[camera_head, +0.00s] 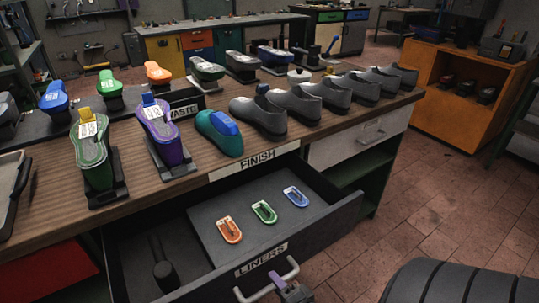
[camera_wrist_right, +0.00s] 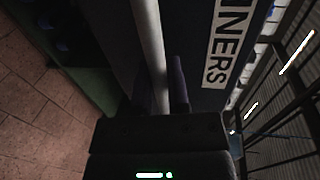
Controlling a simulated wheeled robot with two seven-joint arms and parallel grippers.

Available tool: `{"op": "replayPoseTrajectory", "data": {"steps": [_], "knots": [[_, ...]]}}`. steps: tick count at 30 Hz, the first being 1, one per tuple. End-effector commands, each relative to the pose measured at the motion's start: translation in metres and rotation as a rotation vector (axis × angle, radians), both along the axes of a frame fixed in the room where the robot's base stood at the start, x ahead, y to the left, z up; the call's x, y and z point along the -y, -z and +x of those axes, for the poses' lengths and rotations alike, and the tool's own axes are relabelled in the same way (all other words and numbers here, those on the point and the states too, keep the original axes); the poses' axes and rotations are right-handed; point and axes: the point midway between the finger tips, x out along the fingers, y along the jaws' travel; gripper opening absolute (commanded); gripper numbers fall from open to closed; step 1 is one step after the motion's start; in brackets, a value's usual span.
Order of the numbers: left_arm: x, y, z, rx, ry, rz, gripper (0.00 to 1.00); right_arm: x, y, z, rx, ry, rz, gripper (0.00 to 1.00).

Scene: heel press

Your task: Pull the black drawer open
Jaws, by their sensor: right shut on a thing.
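The black drawer (camera_head: 338,217), labelled LINERS, stands pulled out from the bench, with its inside showing. Orange, green and blue liners (camera_head: 264,211) lie on a dark panel in it, and a black mallet-like tool (camera_head: 163,270) is at its left. Its pale bar handle (camera_head: 245,295) is at the bottom of the head view. My right gripper (camera_head: 277,281) is shut on this handle. In the right wrist view the handle bar (camera_wrist_right: 148,40) runs between the two dark fingers (camera_wrist_right: 160,88), beside the drawer front (camera_wrist_right: 195,50). My left gripper is not in view.
The wooden bench top (camera_head: 190,190) above the drawer carries several shoes and coloured shoe forms. A grey drawer (camera_head: 360,139) is shut at the right, above a green open shelf. An orange cabinet (camera_head: 460,95) stands farther right. Tiled floor (camera_head: 420,205) is clear between them.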

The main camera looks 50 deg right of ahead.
Motion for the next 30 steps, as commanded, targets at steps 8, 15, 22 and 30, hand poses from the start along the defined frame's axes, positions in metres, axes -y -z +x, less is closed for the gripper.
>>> {"op": "replayPoseTrajectory", "data": {"steps": [8,15,22,30], "knots": [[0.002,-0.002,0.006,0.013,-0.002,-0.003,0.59,-0.002,0.000,-0.006,-0.001,-0.001,0.001,0.00],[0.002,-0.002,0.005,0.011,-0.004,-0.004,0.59,-0.002,0.001,-0.006,-0.001,-0.002,0.002,0.00],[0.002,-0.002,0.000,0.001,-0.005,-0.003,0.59,-0.002,0.000,-0.006,-0.001,-0.001,0.001,0.53],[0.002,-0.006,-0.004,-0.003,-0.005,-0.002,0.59,-0.004,-0.002,-0.014,-0.002,-0.001,0.001,0.53]]}}
